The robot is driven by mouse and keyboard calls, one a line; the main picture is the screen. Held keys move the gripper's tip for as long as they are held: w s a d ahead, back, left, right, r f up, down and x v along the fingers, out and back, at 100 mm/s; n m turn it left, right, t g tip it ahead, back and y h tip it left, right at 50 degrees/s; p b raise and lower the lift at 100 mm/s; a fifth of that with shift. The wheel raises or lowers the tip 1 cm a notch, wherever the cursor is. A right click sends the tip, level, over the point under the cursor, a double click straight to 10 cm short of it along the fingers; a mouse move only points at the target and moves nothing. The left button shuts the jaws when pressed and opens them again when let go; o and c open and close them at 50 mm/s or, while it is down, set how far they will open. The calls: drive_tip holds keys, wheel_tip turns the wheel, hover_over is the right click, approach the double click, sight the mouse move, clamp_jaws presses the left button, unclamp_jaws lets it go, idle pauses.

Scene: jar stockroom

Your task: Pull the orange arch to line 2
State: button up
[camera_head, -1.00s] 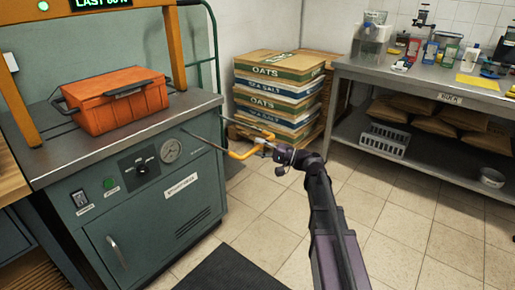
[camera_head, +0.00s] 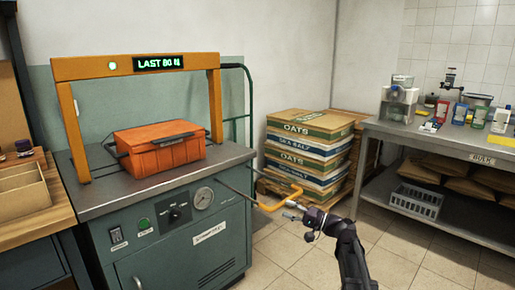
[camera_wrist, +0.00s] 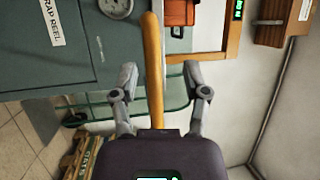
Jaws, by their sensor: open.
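An orange U-shaped bar (camera_head: 285,199) stands out from the right side of the teal-grey machine (camera_head: 190,235) on thin metal rods. My gripper (camera_head: 297,207) is at this bar in the head view. In the wrist view the orange bar (camera_wrist: 153,75) runs between the two spread fingers of my gripper (camera_wrist: 160,80), with a gap on each side. A taller orange arch (camera_head: 140,66) with a green-lit display (camera_head: 159,63) stands over the machine top. It also shows in part in the wrist view (camera_wrist: 228,45). I cannot make out any numbered line.
An orange case (camera_head: 158,150) sits on the machine top under the tall arch. Stacked sacks (camera_head: 300,150) stand on a pallet behind my gripper. A steel bench (camera_head: 440,140) stands at the right. The tiled floor (camera_head: 300,265) in front is clear.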

drive_tip(key=shift+s, duration=0.45)
drive_tip(key=shift+a+f, duration=0.2)
drive_tip(key=shift+f, duration=0.15)
drive_tip(key=s+a+f+n+g+h+p, duration=0.1)
drive_tip(key=s+a+f+n+g+h, duration=0.2)
drive_tip(key=s+f+g+h, duration=0.55)
drive_tip(key=s+d+f+h+p, duration=0.2)
drive_tip(key=s+d+f+h, duration=0.8)
drive_tip(key=s, duration=0.3)
wheel_tip(320, 180, up, 38)
drive_tip(key=p, duration=3.7)
drive_tip(key=shift+f+n+t, duration=0.15)
drive_tip(key=shift+n+t, duration=0.15)
drive_tip(key=shift+t, duration=0.05)
drive_tip(key=shift+s, duration=0.1)
drive_tip(key=shift+c, duration=0.2)
